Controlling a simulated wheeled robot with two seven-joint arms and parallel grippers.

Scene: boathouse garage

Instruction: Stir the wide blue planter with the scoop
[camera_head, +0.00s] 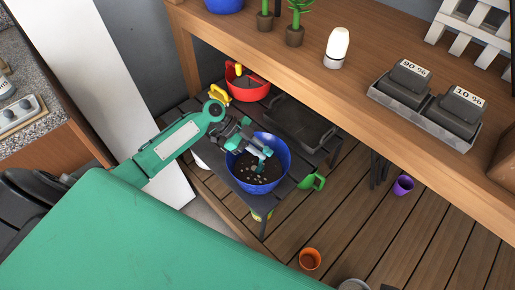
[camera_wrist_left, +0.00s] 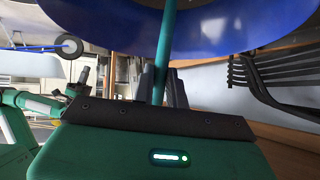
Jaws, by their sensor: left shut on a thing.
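The wide blue planter (camera_head: 262,188) stands on a dark slatted bench, with dark soil and small pale pebbles inside. It also shows in the left wrist view (camera_wrist_left: 225,28), large and close. My left gripper (camera_head: 254,149) is over the planter's opening and shut on the scoop. The scoop's teal handle (camera_wrist_left: 163,50) runs between the fingers in the left wrist view (camera_wrist_left: 164,88). In the head view the scoop (camera_head: 264,160) reaches down to the soil; its lower end is too small to tell apart clearly. My right gripper is not in view.
A red container (camera_head: 250,93) stands behind the planter, and a black tray (camera_head: 303,128) to its right. A green watering can (camera_head: 313,182) is at the bench's right edge. A wooden counter (camera_head: 315,75) overhangs behind. Purple (camera_head: 403,185) and orange (camera_head: 310,259) pots are on the floor.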

